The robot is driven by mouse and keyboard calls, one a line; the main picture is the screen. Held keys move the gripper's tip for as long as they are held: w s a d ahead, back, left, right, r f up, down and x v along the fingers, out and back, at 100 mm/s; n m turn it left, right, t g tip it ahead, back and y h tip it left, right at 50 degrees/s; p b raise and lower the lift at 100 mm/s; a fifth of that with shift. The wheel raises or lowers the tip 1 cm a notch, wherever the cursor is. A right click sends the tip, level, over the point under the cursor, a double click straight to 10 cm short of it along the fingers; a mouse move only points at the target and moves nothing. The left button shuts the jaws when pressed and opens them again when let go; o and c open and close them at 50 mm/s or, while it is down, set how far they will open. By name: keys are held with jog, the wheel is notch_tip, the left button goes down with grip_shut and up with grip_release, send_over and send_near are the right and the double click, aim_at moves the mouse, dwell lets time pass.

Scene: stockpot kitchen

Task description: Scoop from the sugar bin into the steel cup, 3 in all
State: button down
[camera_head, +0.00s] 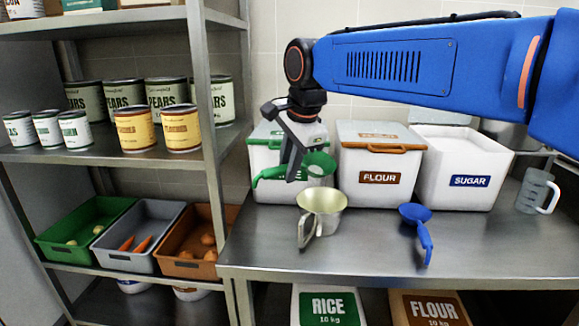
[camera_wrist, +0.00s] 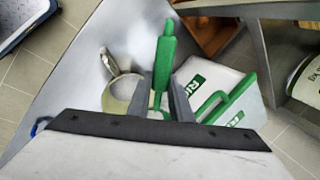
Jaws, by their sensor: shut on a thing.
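My gripper (camera_head: 293,172) is shut on the handle of a green scoop (camera_head: 318,165) and holds it in the air in front of the rice bin, above and behind the steel cup. The wrist view shows the green scoop's handle (camera_wrist: 164,58) between the fingers; I cannot tell whether its bowl holds anything. The steel cup (camera_head: 321,205) stands upright on the counter, its handle toward the front; it also shows in the wrist view (camera_wrist: 124,88). The sugar bin (camera_head: 458,178) is white with a blue label and stands open at the right, white inside.
A blue scoop (camera_head: 418,217) lies on the counter (camera_head: 480,245) before the sugar bin. The lidded flour bin (camera_head: 378,165) and rice bin (camera_head: 258,158) stand left of the sugar. A measuring jug (camera_head: 535,190) stands at the right. Shelving (camera_head: 120,155) with cans and crates is at left.

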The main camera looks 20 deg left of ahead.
aim_at(286, 164)
jog(key=g+h, duration=0.1)
jog(key=f+h, duration=0.1)
jog(key=g+h, duration=0.1)
jog(key=shift+w+a+f+g, duration=0.15)
jog(key=shift+w+a+g, duration=0.15)
jog(key=shift+a, duration=0.1)
jog(key=shift+d+r, duration=0.1)
jog(key=shift+r, duration=2.35)
jog(key=shift+s+r, duration=0.1)
jog(key=shift+s, duration=0.05)
